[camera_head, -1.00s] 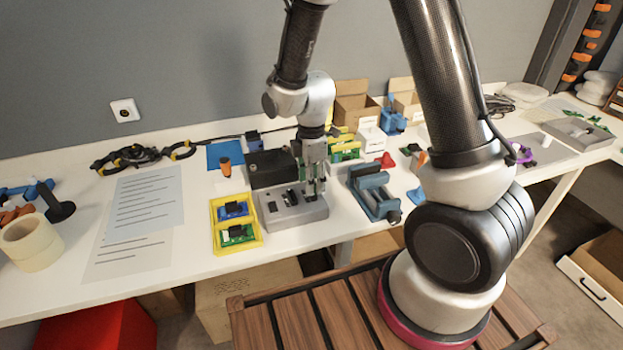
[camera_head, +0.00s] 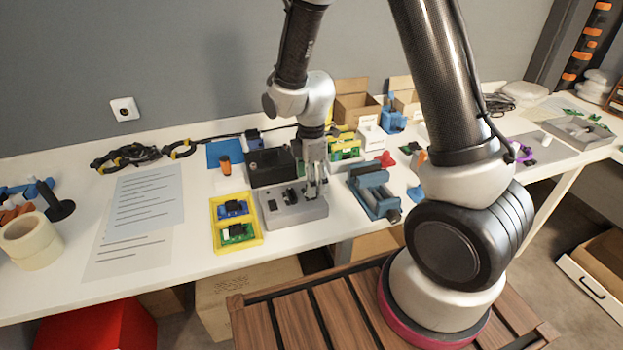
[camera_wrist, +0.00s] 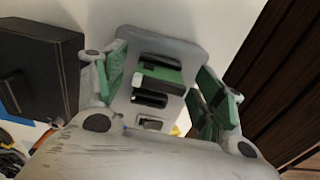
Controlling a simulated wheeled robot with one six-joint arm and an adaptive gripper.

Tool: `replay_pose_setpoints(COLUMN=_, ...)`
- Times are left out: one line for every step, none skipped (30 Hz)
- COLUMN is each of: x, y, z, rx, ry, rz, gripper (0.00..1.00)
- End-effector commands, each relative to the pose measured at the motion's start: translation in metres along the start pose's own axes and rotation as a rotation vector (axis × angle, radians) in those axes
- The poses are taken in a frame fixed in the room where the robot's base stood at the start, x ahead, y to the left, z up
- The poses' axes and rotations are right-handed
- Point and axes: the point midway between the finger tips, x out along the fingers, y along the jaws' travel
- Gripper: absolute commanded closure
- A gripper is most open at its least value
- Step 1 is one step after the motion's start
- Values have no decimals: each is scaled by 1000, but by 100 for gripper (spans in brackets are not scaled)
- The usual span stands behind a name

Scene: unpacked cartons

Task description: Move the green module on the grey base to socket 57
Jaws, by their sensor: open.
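The grey base (camera_head: 292,215) lies on the white table; in the wrist view its bare plate (camera_wrist: 190,50) shows below my gripper. A green module (camera_wrist: 160,80) with a pale edge sits on it between dark slots and blocks. In the head view my fingers hide this module. My gripper (camera_head: 315,183) is over the right part of the base. In the wrist view my gripper (camera_wrist: 166,70) is open, its green-padded fingers apart on either side of the module. I cannot tell how far above it the tips are. No socket number is readable.
A yellow tray (camera_head: 259,232) with blue and green modules stands left of the base. A black box (camera_head: 270,168) stands close behind, and a blue vise (camera_head: 374,192) stands to the right. Paper sheets (camera_head: 145,205) lie at the left. Open cartons (camera_head: 357,108) stand at the back.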

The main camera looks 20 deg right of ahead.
Motion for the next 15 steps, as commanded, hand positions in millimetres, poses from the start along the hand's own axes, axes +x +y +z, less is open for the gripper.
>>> replay_pose_setpoints(x=-3, y=1, z=0, rx=0, ry=1, rz=2, gripper=31)
replay_pose_setpoints(x=-6, y=1, z=0, rx=0, ry=1, rz=4, gripper=31)
replay_pose_setpoints(x=-11, y=1, z=0, rx=0, ry=2, rz=4, gripper=31)
replay_pose_setpoints(x=-16, y=1, z=0, rx=0, ry=2, rz=4, gripper=31)
replay_pose_setpoints(x=-22, y=2, z=-1, rx=0, ry=2, rz=6, gripper=31)
replay_pose_setpoints(x=-30, y=1, z=0, rx=0, ry=2, rz=6, gripper=31)
replay_pose_setpoints(x=-37, y=2, z=-1, rx=0, ry=3, rz=7, gripper=31)
replay_pose_setpoints(x=-44, y=2, z=-1, rx=0, ry=3, rz=7, gripper=31)
replay_pose_setpoints(x=-54, y=2, z=-1, rx=0, ry=3, rz=7, gripper=31)
replay_pose_setpoints(x=-60, y=2, z=-1, rx=0, ry=3, rz=7, gripper=31)
replay_pose_setpoints(x=-67, y=2, z=-1, rx=0, ry=3, rz=7, gripper=31)
replay_pose_setpoints(x=-76, y=2, z=-1, rx=0, ry=3, rz=6, gripper=31)
replay_pose_setpoints(x=-82, y=1, z=0, rx=0, ry=2, rz=6, gripper=31)
replay_pose_setpoints(x=-88, y=1, z=0, rx=0, ry=2, rz=6, gripper=31)
replay_pose_setpoints(x=-95, y=1, z=0, rx=0, ry=2, rz=5, gripper=31)
